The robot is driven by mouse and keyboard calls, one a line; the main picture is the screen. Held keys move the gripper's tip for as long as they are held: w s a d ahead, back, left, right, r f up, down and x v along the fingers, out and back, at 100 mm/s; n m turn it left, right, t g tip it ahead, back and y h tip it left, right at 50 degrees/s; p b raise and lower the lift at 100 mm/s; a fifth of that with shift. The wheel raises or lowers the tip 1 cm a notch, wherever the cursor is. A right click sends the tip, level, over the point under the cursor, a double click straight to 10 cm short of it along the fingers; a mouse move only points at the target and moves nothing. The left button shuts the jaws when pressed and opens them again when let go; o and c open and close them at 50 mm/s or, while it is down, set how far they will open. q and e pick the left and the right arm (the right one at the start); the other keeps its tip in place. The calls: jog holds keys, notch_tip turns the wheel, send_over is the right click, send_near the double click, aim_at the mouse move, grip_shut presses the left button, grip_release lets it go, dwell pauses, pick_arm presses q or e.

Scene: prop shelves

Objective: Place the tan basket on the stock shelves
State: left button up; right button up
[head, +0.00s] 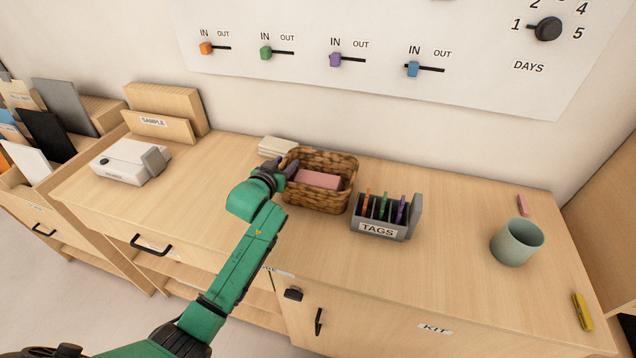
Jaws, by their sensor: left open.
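The tan woven basket (325,198) stands upright on the wooden counter, near the wall, with a pink block (318,180) inside it. My left gripper (289,168) is at the basket's left rim. Its fingers are open and small in the picture, partly hidden by the wrist. I cannot tell whether they straddle the rim or touch it. My right gripper is not in view. No shelf labelled as stock shelves can be made out here.
A grey TAGS holder (384,217) stands just right of the basket. White stacked pieces (277,146) lie behind it. A green cup (517,242) is at the right, a white device (130,162) at the left. The counter between the holder and cup is clear.

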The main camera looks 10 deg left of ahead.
pick_arm(q)
jog(key=shift+s, duration=0.15)
grip_shut()
jog(key=shift+r, duration=0.1)
dwell(1.1)
